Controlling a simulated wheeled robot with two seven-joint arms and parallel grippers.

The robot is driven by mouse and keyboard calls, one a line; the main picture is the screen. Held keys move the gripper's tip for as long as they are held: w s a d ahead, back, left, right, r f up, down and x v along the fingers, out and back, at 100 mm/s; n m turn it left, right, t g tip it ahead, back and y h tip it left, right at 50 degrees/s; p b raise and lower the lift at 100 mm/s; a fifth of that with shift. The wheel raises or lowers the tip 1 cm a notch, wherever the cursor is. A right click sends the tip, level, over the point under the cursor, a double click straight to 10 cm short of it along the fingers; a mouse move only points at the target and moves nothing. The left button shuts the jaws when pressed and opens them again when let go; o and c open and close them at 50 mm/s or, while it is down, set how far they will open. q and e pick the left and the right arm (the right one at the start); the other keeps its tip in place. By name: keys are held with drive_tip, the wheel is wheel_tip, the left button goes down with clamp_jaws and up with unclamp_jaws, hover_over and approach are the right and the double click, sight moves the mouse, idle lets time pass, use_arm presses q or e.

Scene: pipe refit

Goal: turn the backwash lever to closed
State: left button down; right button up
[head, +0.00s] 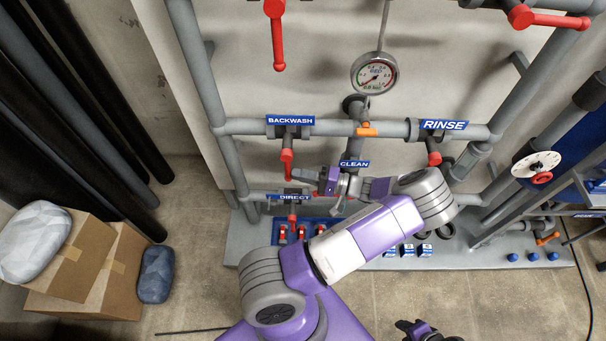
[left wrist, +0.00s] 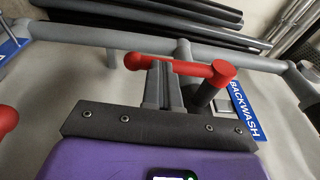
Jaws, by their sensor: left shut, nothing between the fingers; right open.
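The red backwash lever (head: 287,163) hangs down, crosswise to the horizontal pipe, below the blue BACKWASH sign (head: 290,120). In the left wrist view the lever (left wrist: 175,66) runs across the picture, its pivot at right by the sign (left wrist: 243,110) and its rounded end at left. My left gripper (head: 305,175) is shut and empty, pointing left, just beside the lever's lower end. In the left wrist view its fingers (left wrist: 158,88) reach up to the lever's handle; I cannot tell if they touch. My right gripper (head: 424,329) is open and empty at the bottom edge, partly cut off.
A red RINSE lever (head: 434,154) is at right, and a red DIRECT lever (head: 292,218) sits below. Cardboard boxes (head: 85,262) stand at left.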

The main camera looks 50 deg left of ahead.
use_arm(q)
drive_tip(key=shift+s, duration=0.1)
drive_tip(key=v, duration=1.4)
drive_tip(key=shift+r, duration=0.4)
